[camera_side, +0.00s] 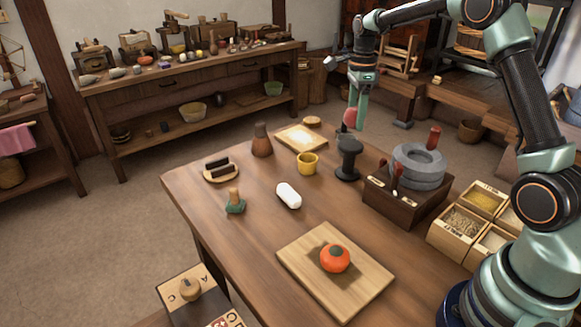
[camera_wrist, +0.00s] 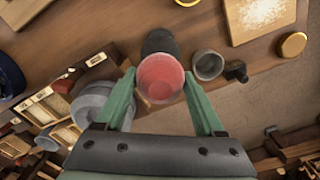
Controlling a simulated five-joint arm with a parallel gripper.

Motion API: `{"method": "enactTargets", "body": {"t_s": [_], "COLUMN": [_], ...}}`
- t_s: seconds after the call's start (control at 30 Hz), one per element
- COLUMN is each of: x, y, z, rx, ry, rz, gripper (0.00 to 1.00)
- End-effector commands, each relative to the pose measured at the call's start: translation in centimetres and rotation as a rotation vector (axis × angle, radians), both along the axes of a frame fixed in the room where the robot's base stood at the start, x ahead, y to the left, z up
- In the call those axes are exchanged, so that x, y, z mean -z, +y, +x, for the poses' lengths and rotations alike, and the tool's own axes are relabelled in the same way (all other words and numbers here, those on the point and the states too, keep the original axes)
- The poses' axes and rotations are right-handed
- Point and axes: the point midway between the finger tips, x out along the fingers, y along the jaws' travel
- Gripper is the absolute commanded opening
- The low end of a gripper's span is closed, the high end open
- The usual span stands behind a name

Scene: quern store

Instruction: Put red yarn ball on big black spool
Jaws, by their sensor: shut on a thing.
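My gripper (camera_side: 356,117) is shut on the red yarn ball (camera_side: 349,118), holding it in the air above the back part of the table. In the wrist view the ball (camera_wrist: 160,78) sits between the two green fingertips (camera_wrist: 159,88). The big black spool (camera_side: 348,160) stands upright on the table, and the ball is above it in the side view, with a gap between them. In the wrist view the spool (camera_wrist: 160,42) shows just beyond the ball, partly hidden by it.
Grey round stones (camera_side: 418,166) sit on a dark wooden box (camera_side: 400,208) right of the spool. A yellow cup (camera_side: 307,163), a brown flask (camera_side: 262,140) and a white-dusted board (camera_side: 302,139) stand left. An orange-red object (camera_side: 335,258) lies on a front board (camera_side: 300,262).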

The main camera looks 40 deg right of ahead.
Motion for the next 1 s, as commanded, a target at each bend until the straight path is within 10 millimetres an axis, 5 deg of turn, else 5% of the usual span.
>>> {"method": "enactTargets", "body": {"t_s": [0.43,0.9,0.93,1.0], "x": [4.8,5.5,5.5,5.5], "y": [0.0,0.0,0.0,0.0], "z": [0.0,0.0,0.0,0.0], "rx": [0.000,0.000,0.000,0.000], "ry": [0.002,-0.001,-0.001,-0.001], "rz": [0.001,-0.001,-0.001,-0.001], "gripper": [0.16,0.16,0.82,1.00]}}
